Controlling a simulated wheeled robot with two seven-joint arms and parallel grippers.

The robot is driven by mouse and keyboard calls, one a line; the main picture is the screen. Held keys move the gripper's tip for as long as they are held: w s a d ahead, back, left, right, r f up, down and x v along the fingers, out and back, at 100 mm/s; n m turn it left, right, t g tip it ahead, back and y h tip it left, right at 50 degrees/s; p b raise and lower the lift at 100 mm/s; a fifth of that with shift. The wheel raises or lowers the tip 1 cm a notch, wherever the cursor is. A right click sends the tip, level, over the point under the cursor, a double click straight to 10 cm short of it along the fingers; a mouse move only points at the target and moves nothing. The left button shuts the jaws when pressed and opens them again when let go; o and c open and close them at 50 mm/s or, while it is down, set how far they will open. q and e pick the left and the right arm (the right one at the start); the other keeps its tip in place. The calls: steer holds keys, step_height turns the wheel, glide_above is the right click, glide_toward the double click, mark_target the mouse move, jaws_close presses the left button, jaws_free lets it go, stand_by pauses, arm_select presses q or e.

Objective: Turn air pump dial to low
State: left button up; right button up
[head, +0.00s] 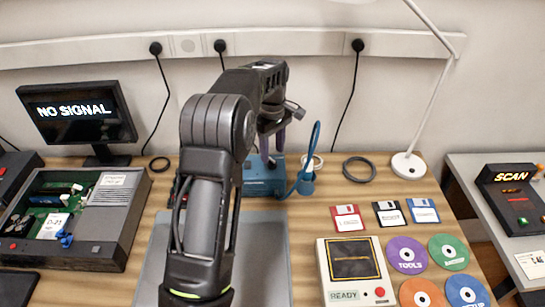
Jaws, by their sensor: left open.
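The air pump looks to be the blue box (264,181) at the back middle of the wooden table, with a blue hose and nozzle (306,182) at its right side. My left gripper (272,151) is above the box, fingers pointing down, and open. The fingertips are close to the box's top; I cannot tell whether they touch it. The dial cannot be made out; my left arm and gripper cover part of the box. My right gripper is not in view.
A monitor (77,113) and an opened grey computer case (104,225) stand at left. Floppy disks (390,214), colored discs (406,255) and a beige device (352,282) lie at right. A lamp base (408,166) and black cable ring (359,169) are at the back.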

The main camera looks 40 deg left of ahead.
mark_target(273, 160)
arm_select(q)
step_height(273, 160, up, 4)
steer(key=shift+r, duration=0.25)
steer(key=shift+d+f, duration=0.1)
steer(key=shift+f, duration=0.05)
stand_by(0.4)
